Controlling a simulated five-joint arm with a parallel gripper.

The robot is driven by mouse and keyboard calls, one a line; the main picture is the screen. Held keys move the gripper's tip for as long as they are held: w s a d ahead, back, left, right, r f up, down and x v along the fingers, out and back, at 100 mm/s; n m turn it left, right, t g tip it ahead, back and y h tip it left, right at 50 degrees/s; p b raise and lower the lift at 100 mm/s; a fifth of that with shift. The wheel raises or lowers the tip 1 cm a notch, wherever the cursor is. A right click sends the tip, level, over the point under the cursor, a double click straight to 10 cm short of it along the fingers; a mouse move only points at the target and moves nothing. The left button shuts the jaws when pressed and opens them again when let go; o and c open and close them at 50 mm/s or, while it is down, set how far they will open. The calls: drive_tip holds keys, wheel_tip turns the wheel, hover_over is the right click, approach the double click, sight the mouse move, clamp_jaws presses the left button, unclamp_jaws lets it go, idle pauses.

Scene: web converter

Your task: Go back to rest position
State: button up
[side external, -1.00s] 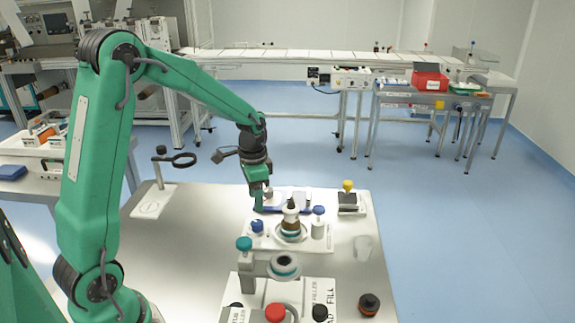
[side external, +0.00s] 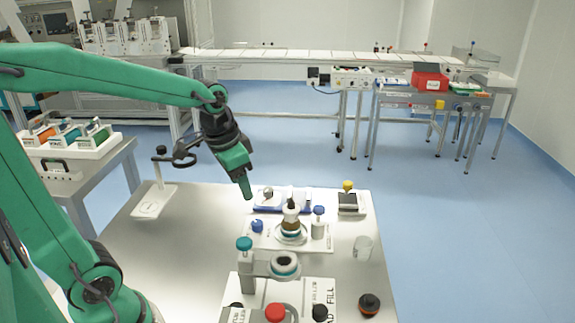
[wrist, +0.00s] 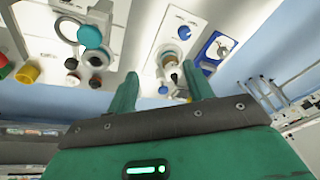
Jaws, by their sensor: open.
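My gripper (side external: 247,191) is in the air above the back of the steel table, left of the white station that holds the brown bottle. In the wrist view my gripper (wrist: 160,92) shows two green fingers spread apart with nothing between them. The brown bottle (side external: 291,214) stands upright in a ringed holder on the white plate. It also shows beyond the fingers in the wrist view (wrist: 172,76). My gripper is apart from everything on the table.
A blue tray (side external: 266,208) and a yellow-knobbed device (side external: 348,200) stand at the table's back. A stand with a black ring (side external: 155,198) is at the left. Nearer are a teal-capped station (side external: 245,262), a clear beaker (side external: 363,247) and a dark-capped jar (side external: 369,304). The table's left middle is clear.

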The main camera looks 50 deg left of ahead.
drive_tip(key=s+d+r+n+t, duration=0.2)
drive_tip(key=s+d+r, duration=0.1)
drive_tip(key=s, duration=0.6)
drive_tip(key=shift+s+d+t, duration=0.3)
drive_tip(key=shift+d, duration=0.25)
